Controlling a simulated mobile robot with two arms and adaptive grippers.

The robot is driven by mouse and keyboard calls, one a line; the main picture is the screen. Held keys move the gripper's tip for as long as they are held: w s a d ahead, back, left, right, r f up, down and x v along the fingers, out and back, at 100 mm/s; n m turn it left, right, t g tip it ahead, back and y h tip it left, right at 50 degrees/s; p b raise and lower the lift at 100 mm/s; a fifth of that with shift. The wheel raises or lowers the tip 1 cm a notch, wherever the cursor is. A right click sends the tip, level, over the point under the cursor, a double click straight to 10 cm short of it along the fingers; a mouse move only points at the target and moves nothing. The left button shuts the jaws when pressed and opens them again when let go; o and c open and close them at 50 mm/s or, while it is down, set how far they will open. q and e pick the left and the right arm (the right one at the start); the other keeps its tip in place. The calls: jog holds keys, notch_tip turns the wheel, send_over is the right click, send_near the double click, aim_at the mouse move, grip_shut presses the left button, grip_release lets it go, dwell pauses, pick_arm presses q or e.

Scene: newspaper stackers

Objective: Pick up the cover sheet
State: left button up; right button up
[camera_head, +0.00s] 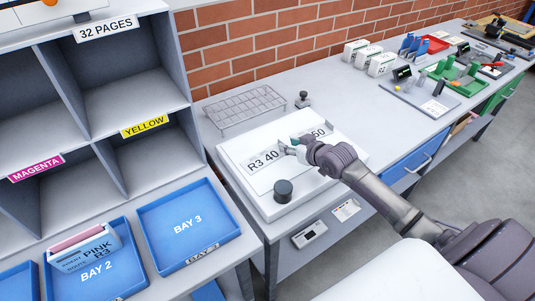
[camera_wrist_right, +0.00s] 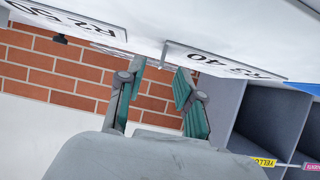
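My right gripper (camera_head: 290,146) is over a low white box-like unit (camera_head: 236,153) on the grey bench. In the right wrist view the gripper (camera_wrist_right: 158,85) has its two teal-padded fingers apart, with nothing between them. A flat white sheet or plate marked R3 40 (camera_head: 264,161) lies on the unit's top, and it shows upside down in the wrist view (camera_wrist_right: 225,62). A second one, marked 50 (camera_head: 319,132), lies to its right, partly hidden by my gripper. I cannot tell which of these is the cover sheet, or whether a fingertip touches one. My left gripper is out of view.
A dark round knob (camera_head: 283,190) stands on the unit's front part. Behind are a grey gridded tray (camera_head: 244,108) and a small stamp-like object (camera_head: 303,99). Left are grey shelves and blue bay trays (camera_head: 188,224). The brick wall (camera_head: 260,40) is behind the bench.

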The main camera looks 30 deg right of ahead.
jog(key=x, duration=0.2)
jog(key=shift+w+a+f, duration=0.1)
jog(key=shift+w+f, duration=0.05)
jog(key=shift+w, duration=0.2)
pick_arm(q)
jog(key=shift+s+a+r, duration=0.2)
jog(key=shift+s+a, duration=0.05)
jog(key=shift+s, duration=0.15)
pick_arm(e)
jog(key=shift+s, duration=0.1)
jog(key=shift+c, duration=0.9)
grip_shut()
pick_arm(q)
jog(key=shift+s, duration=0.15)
